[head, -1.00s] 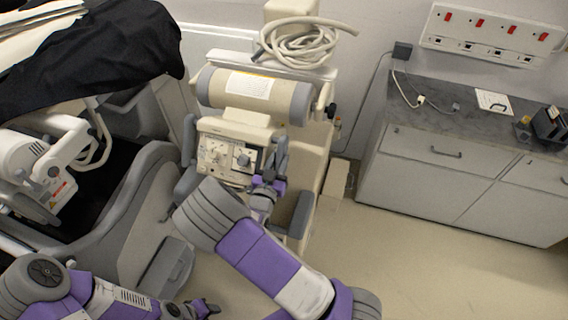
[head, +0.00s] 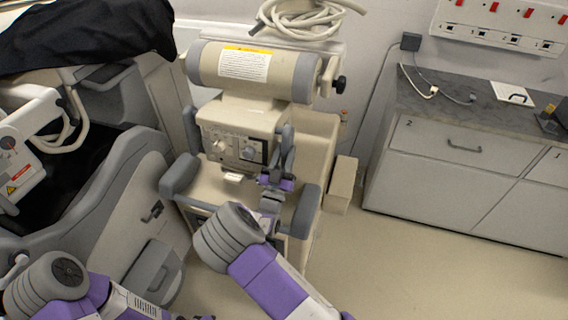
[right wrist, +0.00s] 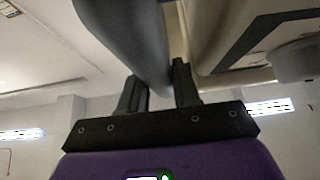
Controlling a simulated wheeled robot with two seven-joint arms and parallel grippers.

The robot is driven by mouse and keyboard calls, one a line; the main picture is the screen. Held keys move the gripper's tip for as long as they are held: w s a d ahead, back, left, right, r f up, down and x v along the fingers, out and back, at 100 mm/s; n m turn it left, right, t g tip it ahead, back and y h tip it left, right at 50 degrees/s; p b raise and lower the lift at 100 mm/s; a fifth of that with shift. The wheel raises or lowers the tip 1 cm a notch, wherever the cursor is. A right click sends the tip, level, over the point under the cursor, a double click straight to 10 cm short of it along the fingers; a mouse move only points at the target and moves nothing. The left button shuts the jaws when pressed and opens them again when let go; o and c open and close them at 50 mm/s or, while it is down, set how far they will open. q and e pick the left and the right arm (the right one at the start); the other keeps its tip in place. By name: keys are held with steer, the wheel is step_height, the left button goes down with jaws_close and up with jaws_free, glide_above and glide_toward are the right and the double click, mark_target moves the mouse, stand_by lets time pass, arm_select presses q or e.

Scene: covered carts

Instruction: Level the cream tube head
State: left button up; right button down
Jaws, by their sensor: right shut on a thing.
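The cream tube head (head: 218,64) is a horizontal cylinder with grey end bands and a white label, on top of a cream machine. A dark knob (head: 340,84) sticks out at its right. A control panel (head: 236,149) is below it. My right gripper (head: 273,180) is at the right side of the panel, below the tube head, by an upright grey handle (head: 288,141). In the right wrist view its fingers (right wrist: 160,92) are shut on a grey bar (right wrist: 140,40). Only scraps of my left gripper show at the bottom edge, and its fingers cannot be made out.
A coiled pale hose (head: 300,20) lies behind the tube head. A grey-topped cabinet (head: 440,150) stands at the right, with open floor (head: 420,265) before it. A grey-sided machine (head: 140,185) and a black cover (head: 90,35) are close at the left.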

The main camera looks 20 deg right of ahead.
mark_target(283, 170)
steer(key=f+b, duration=0.2)
steer(key=w+d+f+b, duration=0.1)
steer(key=shift+w+t+h, duration=0.1)
steer(key=shift+t+h, duration=0.3)
steer(key=shift+w+d+f+b, duration=0.1)
steer(key=shift+w+d+b, duration=0.15)
steer(key=shift+b, duration=0.5)
steer(key=c, duration=0.9)
jaws_free()
steer(key=shift+r, duration=0.2)
steer(key=v, duration=0.7)
steer(key=shift+s+a+f+p, duration=0.1)
steer(key=shift+f+p, duration=0.25)
